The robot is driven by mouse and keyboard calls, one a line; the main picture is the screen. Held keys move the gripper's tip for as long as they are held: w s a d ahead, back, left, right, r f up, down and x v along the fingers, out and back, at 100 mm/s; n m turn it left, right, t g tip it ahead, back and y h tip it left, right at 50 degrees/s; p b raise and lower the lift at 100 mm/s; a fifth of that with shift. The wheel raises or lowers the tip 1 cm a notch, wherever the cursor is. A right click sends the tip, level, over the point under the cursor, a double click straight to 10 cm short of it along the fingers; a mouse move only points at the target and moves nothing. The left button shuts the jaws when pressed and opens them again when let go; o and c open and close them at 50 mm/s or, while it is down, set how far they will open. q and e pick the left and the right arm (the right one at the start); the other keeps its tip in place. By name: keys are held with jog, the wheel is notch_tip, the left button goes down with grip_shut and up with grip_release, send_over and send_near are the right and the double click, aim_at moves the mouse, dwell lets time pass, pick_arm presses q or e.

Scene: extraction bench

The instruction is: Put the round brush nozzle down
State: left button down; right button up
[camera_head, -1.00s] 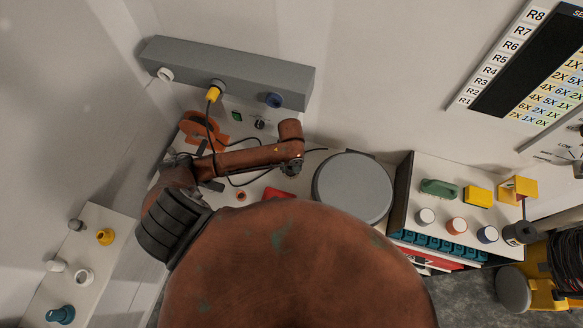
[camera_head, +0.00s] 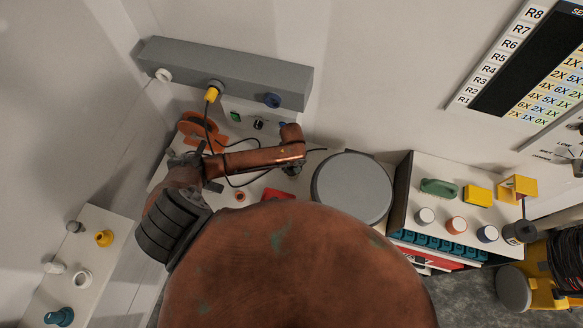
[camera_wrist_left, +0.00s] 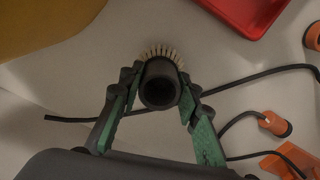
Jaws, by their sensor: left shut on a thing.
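The round brush nozzle (camera_wrist_left: 160,80) is a black round tube with a ring of pale bristles (camera_wrist_left: 163,52) along its far side. My left gripper (camera_wrist_left: 160,88) is shut on it, with a green-sided finger at each side. Its open round mouth faces the wrist camera. In the head view, my left gripper (camera_head: 294,170) is a small dark shape under the end of the copper arm, over the bench left of the grey disc. The nozzle is hidden there. I cannot tell whether it touches the bench. My right gripper is not in view.
A red tray (camera_head: 278,194) lies close by, towards me. A black cable (camera_wrist_left: 255,75) crosses the bench beside the nozzle. A round grey disc (camera_head: 352,188) stands to the right. An orange holder (camera_head: 200,125) and a grey rail (camera_head: 228,75) are behind.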

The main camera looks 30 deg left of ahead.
pick_arm(q)
jog(key=c, duration=1.4)
grip_release()
jog(key=shift+f, duration=0.1)
jog(key=shift+c, duration=0.2)
notch_tip(320, 180, up, 12)
jog(key=shift+r, duration=0.2)
